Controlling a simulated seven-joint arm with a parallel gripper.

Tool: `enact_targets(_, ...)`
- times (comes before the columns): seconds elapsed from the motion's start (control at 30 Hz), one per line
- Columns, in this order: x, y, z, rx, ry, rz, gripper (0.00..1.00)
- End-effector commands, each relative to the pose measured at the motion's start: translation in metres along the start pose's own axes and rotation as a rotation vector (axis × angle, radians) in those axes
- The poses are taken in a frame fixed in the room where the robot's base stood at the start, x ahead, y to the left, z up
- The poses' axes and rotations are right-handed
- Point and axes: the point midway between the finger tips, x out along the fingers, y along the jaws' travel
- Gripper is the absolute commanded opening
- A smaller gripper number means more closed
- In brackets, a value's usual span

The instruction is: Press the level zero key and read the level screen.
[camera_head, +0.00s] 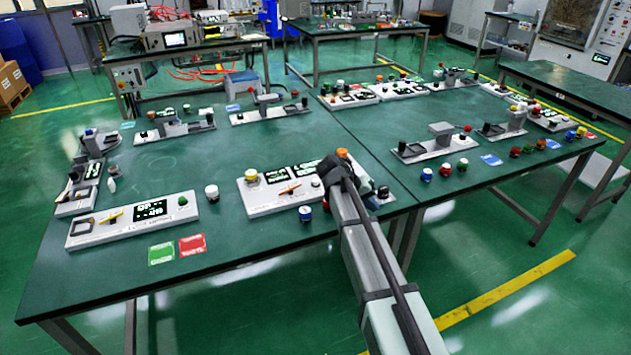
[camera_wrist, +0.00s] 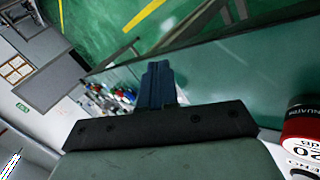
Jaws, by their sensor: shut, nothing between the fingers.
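A white instrument panel (camera_head: 262,208) stands near the front middle of the green table in the head view. It has dark screens with pale green text (camera_head: 279,175), an orange lever and a yellow knob (camera_head: 251,176). My gripper (camera_head: 330,168) is over the right part of this panel and hides some of it. In the wrist view my gripper's dark fingers (camera_wrist: 158,82) are together, with nothing between them. I cannot tell whether they touch the panel. The level zero key and the level screen cannot be told apart by label; the text is too small to read.
A second panel (camera_head: 90,232) with a lit screen (camera_head: 151,210) stands to the left. Green (camera_head: 161,253) and red (camera_head: 193,244) cards lie before it. A blue-and-white cylinder (camera_head: 305,213) is near my arm. A red, black and white cylinder (camera_wrist: 302,125) marked "20 dB" is close in the wrist view.

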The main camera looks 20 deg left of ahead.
Motion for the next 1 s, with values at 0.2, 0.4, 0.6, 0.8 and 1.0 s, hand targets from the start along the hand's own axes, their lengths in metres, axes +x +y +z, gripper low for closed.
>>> enact_targets(0.2,-0.061,-0.023,-0.062,0.075,0.096,-0.004,0.00)
enact_targets(0.4,-0.116,-0.048,-0.110,0.152,0.179,-0.025,0.00)
enact_targets(0.6,-0.159,-0.068,-0.141,0.210,0.239,-0.048,0.00)
enact_targets(0.8,-0.181,-0.077,-0.154,0.240,0.268,-0.061,0.00)
enact_targets(1.0,-0.185,-0.078,-0.156,0.246,0.274,-0.063,0.00)
